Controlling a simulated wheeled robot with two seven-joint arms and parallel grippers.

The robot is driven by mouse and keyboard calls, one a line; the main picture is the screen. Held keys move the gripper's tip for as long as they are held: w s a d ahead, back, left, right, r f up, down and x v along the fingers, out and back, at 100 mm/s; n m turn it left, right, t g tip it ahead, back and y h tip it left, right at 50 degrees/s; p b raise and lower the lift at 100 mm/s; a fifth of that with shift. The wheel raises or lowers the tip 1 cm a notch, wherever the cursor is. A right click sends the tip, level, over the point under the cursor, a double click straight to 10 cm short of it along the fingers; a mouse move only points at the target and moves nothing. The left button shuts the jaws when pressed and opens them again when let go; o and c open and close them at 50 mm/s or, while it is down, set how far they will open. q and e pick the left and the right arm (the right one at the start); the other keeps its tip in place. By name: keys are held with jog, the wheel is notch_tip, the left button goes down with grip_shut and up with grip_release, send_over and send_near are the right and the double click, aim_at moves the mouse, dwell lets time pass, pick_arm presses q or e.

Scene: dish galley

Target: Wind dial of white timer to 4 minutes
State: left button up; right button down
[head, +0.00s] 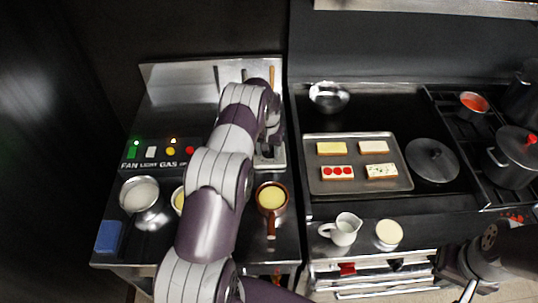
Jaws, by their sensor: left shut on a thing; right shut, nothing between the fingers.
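I cannot make out the white timer or its dial in the head view. My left arm reaches up over the left counter and bends down at the wrist. My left gripper (268,142) is mostly hidden behind that wrist, above a pale metal tray or plate (278,162). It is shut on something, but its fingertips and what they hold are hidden. My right gripper (467,291) is low at the far right, in front of the stove, shut and empty.
A brown pan (270,197) and a steel pot (143,196) stand near the left counter's front edge. A baking tray (312,180) with several slices, a lidded pan (431,160), a white jug (342,230) and a cream-topped cup (388,235) are to the right.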

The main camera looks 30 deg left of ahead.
pick_arm(q)
jog(key=m+b, duration=0.2)
jog(key=shift+a+f+m+b, duration=0.2)
jog(key=shift+f+m+b, duration=0.1)
jog(key=shift+m, duration=0.1)
jog(key=m+b, duration=0.2)
jog(key=shift+a+m, duration=0.2)
jog(key=shift+m, duration=0.1)
jog(key=shift+a+r+m+b, duration=0.15)
jog(key=shift+m+b, duration=0.55)
jog(key=shift+m, duration=0.5)
jog(key=shift+w+a+m+b, duration=0.15)
jog(key=shift+m+b, duration=0.35)
jog(key=shift+m, duration=0.7)
jog(key=shift+r+m, duration=0.1)
jog(key=shift+m, duration=0.2)
jog(key=o, duration=1)
